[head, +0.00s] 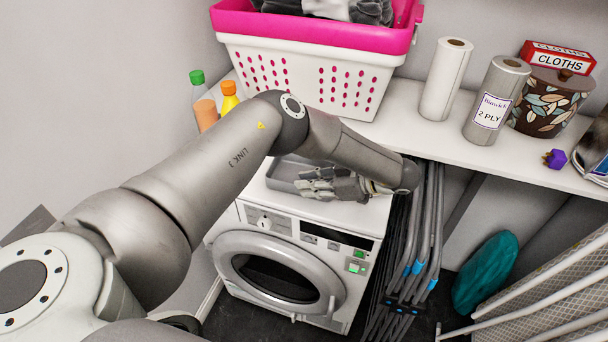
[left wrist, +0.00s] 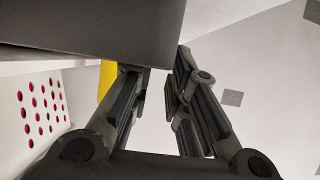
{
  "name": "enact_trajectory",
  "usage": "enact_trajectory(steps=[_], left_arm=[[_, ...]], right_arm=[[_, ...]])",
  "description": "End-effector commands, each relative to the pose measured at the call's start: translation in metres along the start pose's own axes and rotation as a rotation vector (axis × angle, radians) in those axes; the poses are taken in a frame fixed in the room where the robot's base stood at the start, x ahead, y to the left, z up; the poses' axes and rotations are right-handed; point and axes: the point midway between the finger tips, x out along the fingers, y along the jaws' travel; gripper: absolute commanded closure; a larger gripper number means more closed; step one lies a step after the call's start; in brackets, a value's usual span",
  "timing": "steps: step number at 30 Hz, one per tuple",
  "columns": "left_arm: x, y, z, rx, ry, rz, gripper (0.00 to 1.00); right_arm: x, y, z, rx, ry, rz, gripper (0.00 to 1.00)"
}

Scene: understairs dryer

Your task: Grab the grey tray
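The grey tray (head: 284,174) lies on top of the white dryer, in the middle of the head view. Its right part is hidden behind my left gripper and forearm. My left gripper (head: 312,184) is at the tray's right side, low over the dryer top. In the left wrist view a dark grey surface, likely the tray (left wrist: 95,25), fills the upper left and covers one fingertip. The two fingers (left wrist: 160,95) stand apart with a gap between them. I cannot tell whether they touch the tray. My right gripper is not in view.
A pink and white laundry basket (head: 310,60) stands on the shelf (head: 420,125) above. Bottles (head: 228,98) are left of it; paper rolls (head: 445,80) and a patterned pot (head: 548,100) are right. A folded drying rack (head: 415,250) leans beside the dryer (head: 235,222).

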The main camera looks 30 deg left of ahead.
Motion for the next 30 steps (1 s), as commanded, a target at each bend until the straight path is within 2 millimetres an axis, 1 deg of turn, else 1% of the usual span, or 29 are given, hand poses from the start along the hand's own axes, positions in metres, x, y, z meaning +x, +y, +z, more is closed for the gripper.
enact_trajectory(steps=[1,3,6,9,14,16,18,30], left_arm=[[0.006,-0.001,-0.005,0.001,0.002,-0.002,0.84],[0.017,-0.003,-0.006,0.001,0.002,-0.003,0.84],[0.032,-0.002,-0.004,0.0,0.002,-0.003,0.84],[0.038,-0.002,-0.003,-0.001,0.001,-0.001,0.84],[0.039,-0.002,-0.002,-0.002,0.0,0.0,0.84],[0.038,-0.002,-0.002,-0.002,0.0,-0.001,0.91],[0.038,-0.002,-0.002,-0.002,0.0,-0.001,1.0],[0.038,-0.002,-0.003,-0.002,0.0,0.0,1.0]], right_arm=[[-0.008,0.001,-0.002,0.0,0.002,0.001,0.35],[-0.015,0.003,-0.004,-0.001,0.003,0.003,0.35],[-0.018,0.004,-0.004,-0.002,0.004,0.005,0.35],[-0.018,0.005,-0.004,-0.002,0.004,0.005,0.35],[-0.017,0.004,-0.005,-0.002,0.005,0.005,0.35],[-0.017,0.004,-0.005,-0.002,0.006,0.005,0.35],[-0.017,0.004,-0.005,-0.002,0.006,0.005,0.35],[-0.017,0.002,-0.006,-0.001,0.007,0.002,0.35]])
